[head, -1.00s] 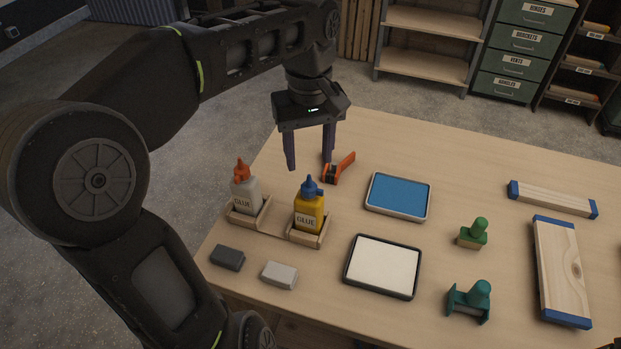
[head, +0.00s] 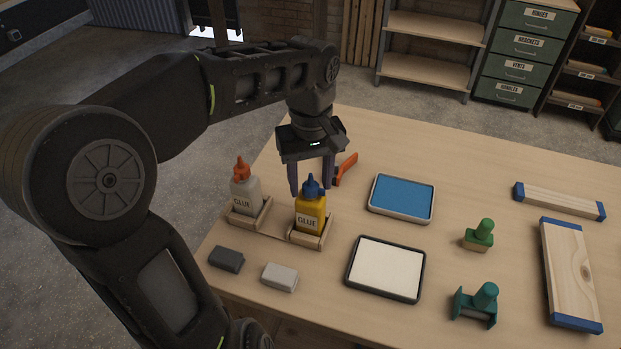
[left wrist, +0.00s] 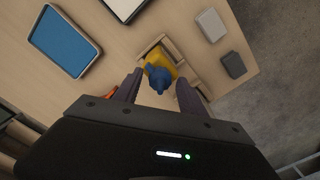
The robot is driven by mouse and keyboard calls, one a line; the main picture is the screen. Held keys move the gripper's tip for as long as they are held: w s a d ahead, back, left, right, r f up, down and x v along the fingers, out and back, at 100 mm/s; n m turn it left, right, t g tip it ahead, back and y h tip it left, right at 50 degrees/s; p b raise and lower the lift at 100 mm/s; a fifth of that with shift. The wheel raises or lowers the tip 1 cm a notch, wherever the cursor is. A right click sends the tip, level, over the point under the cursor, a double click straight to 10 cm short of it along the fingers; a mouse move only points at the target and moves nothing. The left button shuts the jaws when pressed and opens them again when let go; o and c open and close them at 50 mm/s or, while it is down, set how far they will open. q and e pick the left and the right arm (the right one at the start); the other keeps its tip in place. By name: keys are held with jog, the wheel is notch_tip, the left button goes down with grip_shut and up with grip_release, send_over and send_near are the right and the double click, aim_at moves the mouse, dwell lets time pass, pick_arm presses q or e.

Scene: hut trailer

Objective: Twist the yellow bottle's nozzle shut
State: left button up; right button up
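The yellow glue bottle (head: 310,216) stands upright in the right slot of a wooden holder (head: 272,234). Its blue nozzle (head: 312,187) points up. My left gripper (head: 313,190) hangs pointing down just behind the bottle, its fingers open and apart on either side of the nozzle as seen from the head. In the left wrist view the blue nozzle (left wrist: 159,78) and yellow bottle (left wrist: 161,60) show between and just beyond the two open fingers (left wrist: 157,88). I cannot tell whether a finger touches the nozzle. My right gripper is not in view.
A white glue bottle with a red nozzle (head: 244,190) stands in the holder's left slot. An orange-handled tool (head: 346,168) lies behind the gripper. Dark (head: 226,259) and light grey blocks (head: 279,277) lie in front. A blue pad (head: 402,197) and white pad (head: 386,268) lie to the right.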

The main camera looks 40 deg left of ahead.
pick_arm(q)
grip_shut()
jog(key=shift+m, duration=0.5)
jog(key=m, duration=0.8)
jog(key=shift+d, duration=0.1)
jog(key=m, duration=0.4)
jog(key=shift+m+p, duration=0.3)
jog(key=shift+p, duration=0.1)
jog(key=m, duration=0.4)
jog(key=shift+m, duration=0.3)
